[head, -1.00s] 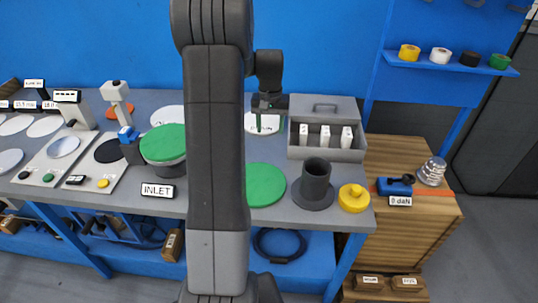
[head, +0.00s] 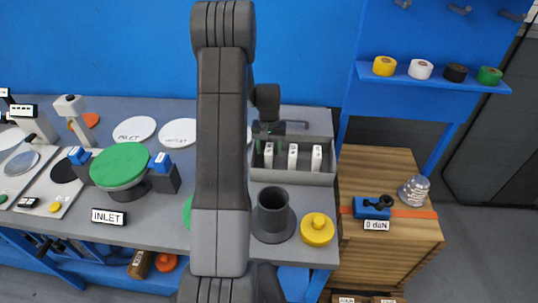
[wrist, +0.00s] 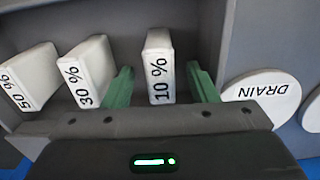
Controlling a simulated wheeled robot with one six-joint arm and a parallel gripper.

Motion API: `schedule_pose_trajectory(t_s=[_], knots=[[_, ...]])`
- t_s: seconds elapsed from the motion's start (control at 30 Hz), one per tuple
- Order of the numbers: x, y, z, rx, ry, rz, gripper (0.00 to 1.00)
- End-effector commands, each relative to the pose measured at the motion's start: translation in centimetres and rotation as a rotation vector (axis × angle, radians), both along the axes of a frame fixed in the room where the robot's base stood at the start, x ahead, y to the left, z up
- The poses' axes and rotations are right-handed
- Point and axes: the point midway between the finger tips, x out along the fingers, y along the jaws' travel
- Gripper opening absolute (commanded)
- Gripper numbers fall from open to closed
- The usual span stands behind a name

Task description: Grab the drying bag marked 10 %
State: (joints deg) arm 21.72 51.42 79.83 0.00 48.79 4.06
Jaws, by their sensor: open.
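The drying bag marked 10 % (wrist: 160,68) is a white upright packet standing in the grey box (wrist: 205,25). In the wrist view it stands between the two green fingers of my gripper (wrist: 161,86), with a visible gap on each side. My gripper is open and empty. The bags marked 30 % (wrist: 90,70) and 50 % (wrist: 30,78) stand to its left in that view. In the head view my gripper (head: 269,143) is at the leftmost bag (head: 268,155) in the box (head: 325,178); the labels are too small to read there.
A white disc marked DRAIN (wrist: 262,92) lies right beside the box in the wrist view. In the head view a black flanged tube (head: 272,212) and a yellow knobbed part (head: 318,230) stand in front of the box. A wooden cabinet (head: 385,165) is to the right.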

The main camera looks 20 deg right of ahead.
Motion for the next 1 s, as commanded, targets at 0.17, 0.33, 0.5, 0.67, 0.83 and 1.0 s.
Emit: schedule_pose_trajectory(t_s=[0.17, 0.33, 0.5, 0.67, 0.83, 1.0], knots=[[0.0, 0.0, -2.0, 0.001, 0.002, 0.000, 0.53], [0.0, 0.0, -2.6, 0.000, -0.001, 0.000, 0.53], [0.0, 0.0, -2.6, 0.000, -0.001, 0.000, 0.51], [0.0, 0.0, -2.6, 0.000, -0.001, 0.000, 0.19], [0.0, 0.0, -2.5, 0.000, -0.001, 0.000, 0.02], [0.0, 0.0, -2.4, -0.001, -0.002, 0.000, 0.02]])
